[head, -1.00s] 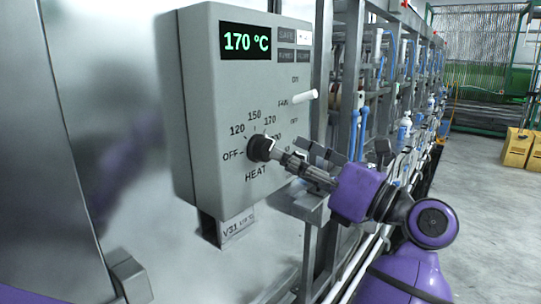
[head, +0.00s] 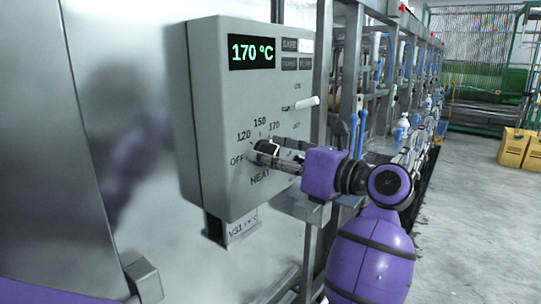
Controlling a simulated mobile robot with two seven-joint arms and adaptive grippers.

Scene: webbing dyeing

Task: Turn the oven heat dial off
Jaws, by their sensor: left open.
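The heat dial (head: 264,148) is a dark knob low on the front of a grey control box (head: 213,110). Its printed scale shows OFF, 120, 150 and 170, and the HEAT label is below it. My left gripper (head: 271,156) is at the dial, coming from the right, with its fingers open around or beside the knob. I cannot tell whether they touch it. The fingers cover part of the dial and scale, so its pointer cannot be read. A green display (head: 252,52) on the box reads 170 °C. My right gripper is not in view.
A white fan lever (head: 307,102) sticks out above and right of the dial. A shiny metal panel (head: 100,200) lies left of the box. Metal frames with blue fittings (head: 354,130) run back behind my arm. Yellow boxes (head: 517,147) stand on the open floor at right.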

